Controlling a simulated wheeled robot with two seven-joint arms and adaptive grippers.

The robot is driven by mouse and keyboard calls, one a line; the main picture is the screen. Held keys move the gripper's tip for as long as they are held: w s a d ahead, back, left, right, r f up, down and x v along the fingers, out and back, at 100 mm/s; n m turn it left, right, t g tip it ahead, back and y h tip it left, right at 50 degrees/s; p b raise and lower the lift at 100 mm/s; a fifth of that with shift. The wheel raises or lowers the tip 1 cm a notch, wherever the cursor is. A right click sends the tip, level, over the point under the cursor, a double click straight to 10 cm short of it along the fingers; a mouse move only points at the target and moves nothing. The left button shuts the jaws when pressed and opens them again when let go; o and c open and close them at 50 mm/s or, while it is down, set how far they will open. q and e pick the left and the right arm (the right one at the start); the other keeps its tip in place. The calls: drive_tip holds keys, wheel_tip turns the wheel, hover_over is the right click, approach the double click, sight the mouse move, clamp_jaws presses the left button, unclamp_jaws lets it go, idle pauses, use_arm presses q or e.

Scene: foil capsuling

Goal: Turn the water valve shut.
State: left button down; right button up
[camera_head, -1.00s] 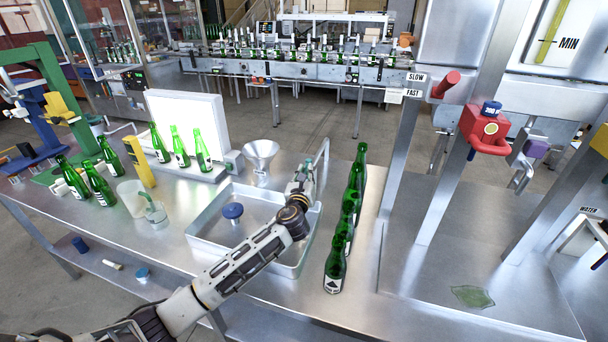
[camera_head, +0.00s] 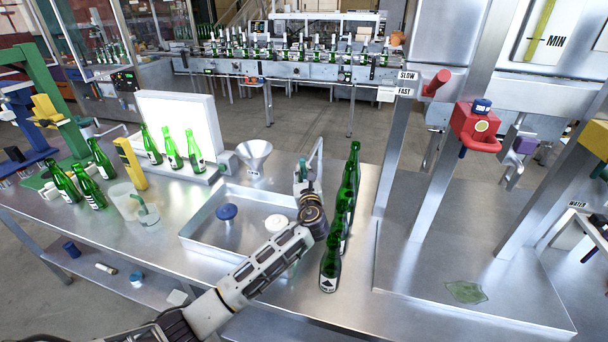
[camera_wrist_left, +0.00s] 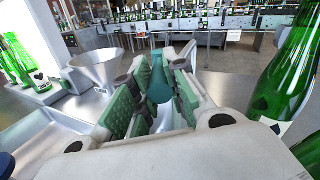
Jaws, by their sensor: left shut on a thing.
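My left gripper (camera_head: 302,180) is at the back right corner of the metal basin (camera_head: 205,248), at the foot of the curved metal tap pipe (camera_head: 317,152). In the left wrist view, its green-padded fingers (camera_wrist_left: 155,100) are closed around a teal piece (camera_wrist_left: 160,78), which looks like the valve handle. The fingers hide most of the handle, so I cannot tell how far it is turned. My right gripper is not in view.
Green bottles (camera_head: 330,268) stand in a row close to the right of my left gripper. A metal funnel (camera_head: 254,155) is behind the basin to the left. A blue-topped piece (camera_head: 227,212) and a white disc (camera_head: 277,222) are in the basin. A WATER label (camera_head: 577,204) is far right.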

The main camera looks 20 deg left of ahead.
sight(304, 171)
use_arm(q)
drive_tip(key=c, duration=1.4)
unclamp_jaws()
drive_tip(key=shift+o, duration=0.2)
drive_tip(key=shift+r, duration=5)
